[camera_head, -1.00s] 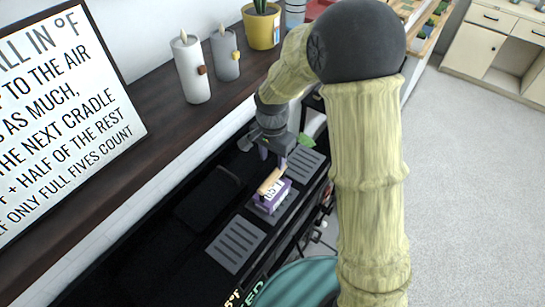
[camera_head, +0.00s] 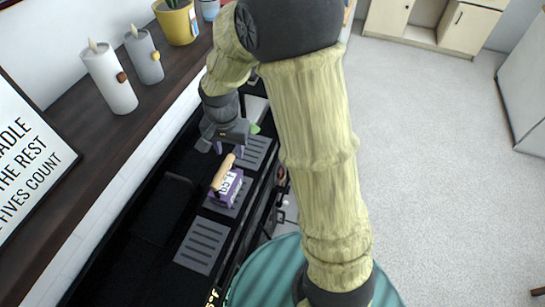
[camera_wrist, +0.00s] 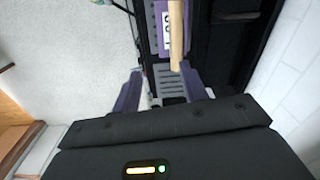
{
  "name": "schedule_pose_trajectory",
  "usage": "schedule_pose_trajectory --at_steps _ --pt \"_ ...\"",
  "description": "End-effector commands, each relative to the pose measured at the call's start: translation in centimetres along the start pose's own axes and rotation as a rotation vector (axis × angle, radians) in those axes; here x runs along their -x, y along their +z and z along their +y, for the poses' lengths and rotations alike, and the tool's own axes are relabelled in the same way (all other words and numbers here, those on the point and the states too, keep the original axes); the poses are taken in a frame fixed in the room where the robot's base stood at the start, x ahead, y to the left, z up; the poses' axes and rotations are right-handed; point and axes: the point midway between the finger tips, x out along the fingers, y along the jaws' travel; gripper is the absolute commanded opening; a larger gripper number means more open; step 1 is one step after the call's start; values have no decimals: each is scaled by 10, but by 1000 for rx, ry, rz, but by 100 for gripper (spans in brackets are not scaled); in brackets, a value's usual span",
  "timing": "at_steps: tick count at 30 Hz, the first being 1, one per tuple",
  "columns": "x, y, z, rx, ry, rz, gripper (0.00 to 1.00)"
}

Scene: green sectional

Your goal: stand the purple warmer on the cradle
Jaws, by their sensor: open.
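The purple warmer (camera_head: 228,188) has a pale wooden handle and a white label whose text is hard to read. It sits on the middle of three grey slotted plates on a black surface; I cannot tell which plate is the cradle. The near plate (camera_head: 203,245) and far plate (camera_head: 256,152) are bare. My gripper (camera_head: 229,149) is open and empty, just beyond the warmer, above the far plate. In the wrist view the warmer (camera_wrist: 162,32) and its handle lie ahead of my open gripper (camera_wrist: 160,92), apart from the fingertips. The warmer's top end is cut off there.
A dark wooden shelf (camera_head: 95,150) runs along the left with a white candle (camera_head: 110,80), a grey candle (camera_head: 145,58) and a yellow pot (camera_head: 177,24). A sign (camera_head: 30,160) leans at left. A teal round top (camera_head: 270,275) is near. Carpet at right is clear.

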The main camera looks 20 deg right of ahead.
Motion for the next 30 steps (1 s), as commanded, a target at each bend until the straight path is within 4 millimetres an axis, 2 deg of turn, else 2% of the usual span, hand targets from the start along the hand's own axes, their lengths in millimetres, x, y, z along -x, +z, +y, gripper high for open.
schedule_pose_trajectory --at_steps 1,6,13,18,24,26,30 --pt "8 0 17 40 -10 16 43" --pt "27 9 68 224 -38 77 43" --pt "42 31 127 447 -46 159 43" --pt "44 39 142 521 -42 185 43" --pt "44 39 142 526 -41 185 43" --pt "44 39 142 526 -42 185 36" --pt "44 39 142 525 -42 185 36"
